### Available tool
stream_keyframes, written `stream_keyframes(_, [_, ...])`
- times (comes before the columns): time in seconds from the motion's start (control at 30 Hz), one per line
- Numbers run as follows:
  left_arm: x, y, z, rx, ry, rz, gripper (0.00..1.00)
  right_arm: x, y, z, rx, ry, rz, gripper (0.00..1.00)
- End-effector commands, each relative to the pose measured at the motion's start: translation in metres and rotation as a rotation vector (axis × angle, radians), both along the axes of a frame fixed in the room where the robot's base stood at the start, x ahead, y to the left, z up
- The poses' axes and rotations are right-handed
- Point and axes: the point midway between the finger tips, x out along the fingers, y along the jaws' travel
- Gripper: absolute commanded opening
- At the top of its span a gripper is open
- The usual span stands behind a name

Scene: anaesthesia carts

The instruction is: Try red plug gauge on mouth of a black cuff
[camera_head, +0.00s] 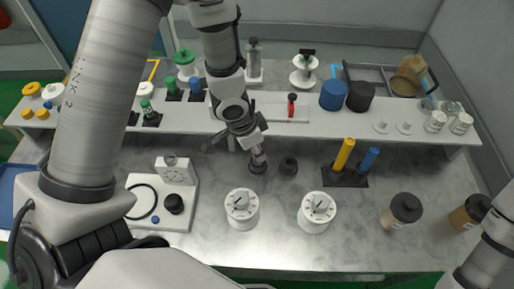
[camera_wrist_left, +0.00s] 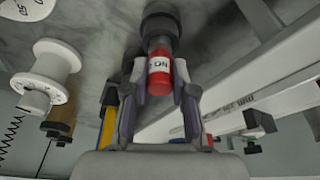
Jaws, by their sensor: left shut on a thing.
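My left gripper (camera_head: 256,145) points down over the grey worktop, with its fingers shut on the red plug gauge. That cuff (camera_head: 258,167) stands directly below the gripper in the head view. I cannot tell whether the gauge tip is inside its mouth or only touching. A second black cuff (camera_head: 288,166) stands just to the right. My right gripper is out of view.
Two white dial units (camera_head: 242,210) stand in front. A yellow cylinder (camera_head: 343,154) and a blue cylinder (camera_head: 368,159) stand in a dark holder to the right. A white raised shelf (camera_head: 330,122) runs behind. A white board (camera_head: 180,215) with a gauge block lies left.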

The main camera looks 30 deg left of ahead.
Motion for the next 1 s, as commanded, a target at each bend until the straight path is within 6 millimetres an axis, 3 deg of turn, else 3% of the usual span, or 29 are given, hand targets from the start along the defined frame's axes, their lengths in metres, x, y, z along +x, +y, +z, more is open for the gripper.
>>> stream_keyframes(1.0, [0.0001, 0.0000, -0.0111, 0.000, 0.000, 0.000, 0.00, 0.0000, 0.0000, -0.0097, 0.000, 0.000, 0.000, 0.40])
